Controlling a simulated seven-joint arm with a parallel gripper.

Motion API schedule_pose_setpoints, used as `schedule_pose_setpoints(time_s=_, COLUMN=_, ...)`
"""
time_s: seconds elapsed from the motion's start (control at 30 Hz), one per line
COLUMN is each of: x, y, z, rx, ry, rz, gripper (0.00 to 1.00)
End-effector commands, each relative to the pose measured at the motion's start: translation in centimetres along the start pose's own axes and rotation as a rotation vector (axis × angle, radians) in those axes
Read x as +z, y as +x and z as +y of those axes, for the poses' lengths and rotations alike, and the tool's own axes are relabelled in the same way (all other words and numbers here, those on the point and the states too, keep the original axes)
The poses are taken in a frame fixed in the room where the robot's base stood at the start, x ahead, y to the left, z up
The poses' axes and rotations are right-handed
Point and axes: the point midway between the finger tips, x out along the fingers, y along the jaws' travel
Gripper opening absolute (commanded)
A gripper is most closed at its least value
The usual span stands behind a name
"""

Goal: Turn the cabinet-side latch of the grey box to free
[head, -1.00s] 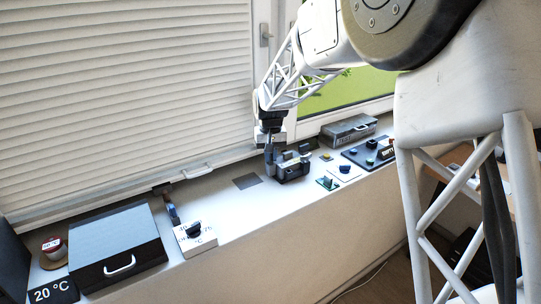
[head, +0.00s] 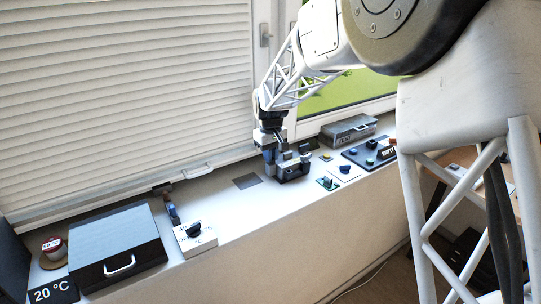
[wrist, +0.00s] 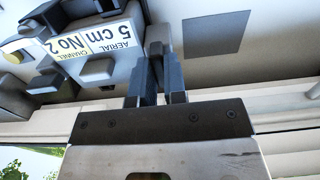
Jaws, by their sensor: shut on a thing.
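The grey box (head: 291,170), a dark grey unit with upright blocks on it, stands on the white sill near the middle in the head view. In the wrist view its body (wrist: 97,71) is at the upper left, with a yellow and white label reading "AERIAL CHANNEL 5 cm No 2". My gripper (head: 270,162) is at the box's left end, pointing down. In the wrist view my gripper (wrist: 159,72) is shut on a small grey upright piece (wrist: 157,36) beside the box, which appears to be the latch. Its lower part is hidden between the fingers.
A dark cabinet with a handle (head: 117,250) and a white dial block (head: 195,237) stand to the left. A flat grey square (head: 247,181) lies just left of the gripper. A grey case (head: 348,131) and a dark panel with knobs (head: 369,153) are to the right.

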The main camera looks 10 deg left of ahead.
Motion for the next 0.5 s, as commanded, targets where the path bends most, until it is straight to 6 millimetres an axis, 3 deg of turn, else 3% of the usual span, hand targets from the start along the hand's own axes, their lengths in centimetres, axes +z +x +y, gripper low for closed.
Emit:
schedule_pose_setpoints(time_s=0.1, x=-0.01, y=-0.03, z=0.01, rx=0.000, ry=0.000, rz=0.000, gripper=0.00)
schedule_pose_setpoints(time_s=0.13, x=-0.01, y=-0.03, z=0.01, rx=0.000, ry=0.001, rz=0.000, gripper=0.15)
schedule_pose_setpoints(time_s=0.3, x=0.00, y=-0.02, z=0.00, rx=0.000, ry=0.001, rz=0.000, gripper=0.38)
schedule_pose_setpoints(time_s=0.5, x=0.00, y=-0.01, z=0.00, rx=0.000, ry=0.001, rz=0.000, gripper=0.38)
